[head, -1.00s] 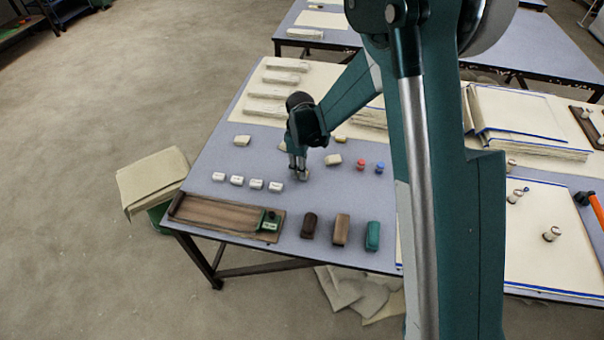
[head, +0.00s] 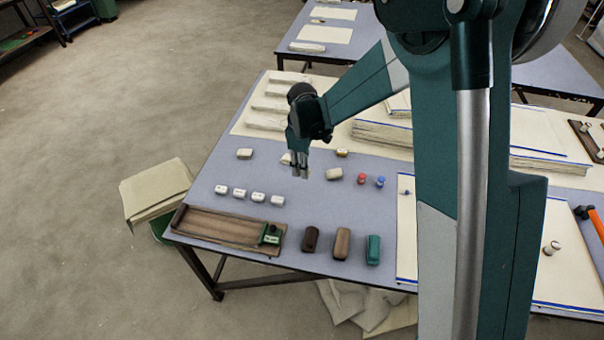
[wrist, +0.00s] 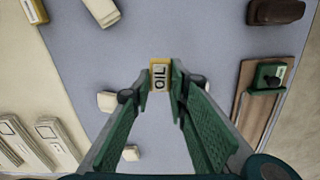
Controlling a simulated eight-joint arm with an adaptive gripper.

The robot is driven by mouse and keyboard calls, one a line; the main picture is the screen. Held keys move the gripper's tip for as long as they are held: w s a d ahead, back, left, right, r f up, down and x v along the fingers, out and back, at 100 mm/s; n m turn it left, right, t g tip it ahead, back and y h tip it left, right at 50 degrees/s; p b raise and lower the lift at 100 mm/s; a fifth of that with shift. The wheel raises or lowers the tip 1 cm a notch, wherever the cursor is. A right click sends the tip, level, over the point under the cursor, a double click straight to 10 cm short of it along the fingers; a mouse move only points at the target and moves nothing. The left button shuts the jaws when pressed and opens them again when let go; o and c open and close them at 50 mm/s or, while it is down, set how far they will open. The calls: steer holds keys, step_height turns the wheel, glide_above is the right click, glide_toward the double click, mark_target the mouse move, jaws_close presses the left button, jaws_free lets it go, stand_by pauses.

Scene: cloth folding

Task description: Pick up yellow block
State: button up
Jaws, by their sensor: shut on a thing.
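A yellow block (wrist: 159,75) with a white label reading "OIL" sits between the fingertips of my gripper (wrist: 160,80) in the wrist view. The gripper is shut on it, one finger on each side. In the head view my gripper (head: 300,172) points down over the middle of the grey-blue table (head: 215,158); the held block is hard to make out there. A second yellowish block (head: 342,153) lies behind and to the right of the gripper, and a yellow-edged block (wrist: 35,11) shows at the wrist view's top left corner.
Several white blocks (head: 240,194) stand in a row left of the gripper. A wooden tray (head: 215,226) lies at the front edge, with dark brown (head: 310,239), brown (head: 342,243) and teal (head: 373,250) blocks beside it. Red (head: 361,177) and blue (head: 380,181) pieces lie right.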

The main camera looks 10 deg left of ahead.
steer(key=shift+r, duration=0.7)
stand_by(0.5)
steer(key=d+r+m, duration=0.1)
steer(key=d+m, duration=0.7)
steer(key=d, duration=2.2)
steer(key=s+d+m, duration=0.4)
steer(key=s+d, duration=0.3)
steer(key=d, duration=0.6)
steer(key=s+d+m, duration=0.4)
steer(key=s+d, duration=0.3)
steer(key=d, duration=0.6)
steer(key=shift+s+r+m+b, duration=0.3)
steer(key=shift+r, duration=0.1)
steer(key=shift+d, duration=0.1)
steer(key=shift+f+b, duration=0.8)
steer(key=shift+f, duration=2.35)
